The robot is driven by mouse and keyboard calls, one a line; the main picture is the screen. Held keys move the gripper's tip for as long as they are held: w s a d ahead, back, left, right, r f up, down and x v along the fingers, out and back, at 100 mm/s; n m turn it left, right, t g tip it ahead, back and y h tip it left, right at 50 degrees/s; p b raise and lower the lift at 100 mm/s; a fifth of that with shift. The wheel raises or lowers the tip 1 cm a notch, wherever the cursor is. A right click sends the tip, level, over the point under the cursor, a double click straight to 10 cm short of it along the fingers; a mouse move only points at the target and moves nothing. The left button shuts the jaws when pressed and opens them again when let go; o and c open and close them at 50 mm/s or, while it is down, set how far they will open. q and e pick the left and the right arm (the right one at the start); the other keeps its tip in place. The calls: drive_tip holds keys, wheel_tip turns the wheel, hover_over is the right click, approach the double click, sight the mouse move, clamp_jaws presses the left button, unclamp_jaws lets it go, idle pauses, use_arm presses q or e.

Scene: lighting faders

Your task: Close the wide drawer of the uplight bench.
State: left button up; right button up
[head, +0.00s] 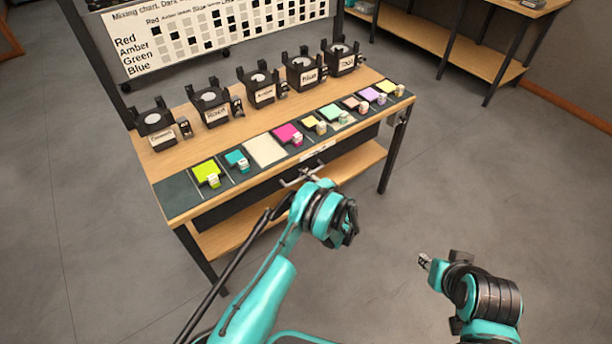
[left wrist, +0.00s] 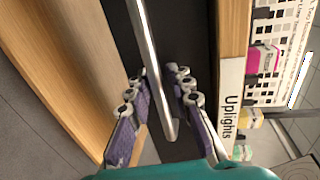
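The uplight bench (head: 225,136) has a wooden top, and an "Uplights" label (left wrist: 230,100) marks its front edge. Below that edge is the dark front of the wide drawer (head: 235,205), partly hidden by my left arm. I see no drawer interior and cannot tell how far it stands out. Its silver bar handle (left wrist: 152,65) runs between the fingers of my left gripper (left wrist: 157,98). Those fingers are apart, with a gap on each side of the bar. In the head view, my left gripper (head: 306,178) is at the drawer front. My right gripper (head: 424,262) is away from the bench, its opening unclear.
Several black uplight holders (head: 210,104) stand along the back of the bench. Coloured swatches (head: 206,172) lie along its front. A mixing chart (head: 200,35) stands behind. A lower shelf (head: 350,163) is under the drawer. Another bench (head: 450,50) is at back right. The floor (head: 480,180) at right is clear.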

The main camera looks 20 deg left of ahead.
use_arm(q)
drive_tip(key=v, duration=1.2)
drive_tip(key=shift+f, duration=0.1)
